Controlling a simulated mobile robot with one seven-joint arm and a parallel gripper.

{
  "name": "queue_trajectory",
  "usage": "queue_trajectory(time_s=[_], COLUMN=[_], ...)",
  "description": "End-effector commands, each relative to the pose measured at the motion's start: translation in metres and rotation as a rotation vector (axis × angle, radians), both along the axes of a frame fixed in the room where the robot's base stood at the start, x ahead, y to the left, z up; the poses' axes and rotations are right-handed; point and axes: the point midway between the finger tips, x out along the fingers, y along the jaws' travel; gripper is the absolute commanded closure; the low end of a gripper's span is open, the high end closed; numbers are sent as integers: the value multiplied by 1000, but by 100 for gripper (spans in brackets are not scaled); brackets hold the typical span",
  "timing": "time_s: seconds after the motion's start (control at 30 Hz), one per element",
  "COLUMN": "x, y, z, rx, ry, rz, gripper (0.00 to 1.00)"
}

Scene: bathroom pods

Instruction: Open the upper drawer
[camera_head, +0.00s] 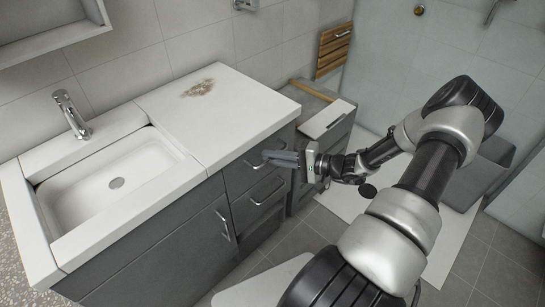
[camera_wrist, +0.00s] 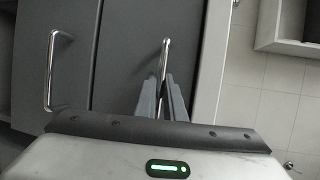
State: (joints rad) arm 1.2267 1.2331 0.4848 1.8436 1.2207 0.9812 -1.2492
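The grey upper drawer (camera_head: 243,171) is in the vanity under the white countertop, and its front looks flush with the cabinet. Its bar handle (camera_wrist: 164,55) shows in the wrist view running down to between my two fingers. My gripper (camera_head: 274,158) is at this handle in the head view, and its fingers cover part of it. In the wrist view, my gripper (camera_wrist: 162,82) has a narrow gap between the fingers, with the handle in the gap. I cannot tell whether either finger touches it.
A lower drawer with its own handle (camera_head: 266,191) is below; that handle shows at left in the wrist view (camera_wrist: 53,70). A sink (camera_head: 115,180) is at left. A grey cabinet with a white board (camera_head: 327,118) stands at right.

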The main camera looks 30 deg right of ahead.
Motion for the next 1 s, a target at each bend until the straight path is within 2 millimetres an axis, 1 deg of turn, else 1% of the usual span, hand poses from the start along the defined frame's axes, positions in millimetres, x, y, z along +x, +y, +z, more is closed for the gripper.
queue_trajectory(time_s=[0.27,0.37,0.47,0.57,0.67,1.0], x=[-3,-10,-23,-42,-65,-149], y=[-2,-4,-9,-16,-25,-55], z=[0,0,0,1,1,0], rx=[0,0,0,-1,0,-1], ry=[0,1,1,1,2,2], rz=[-1,-2,-2,-4,-4,-4], gripper=[100,100,100,100,100,100])
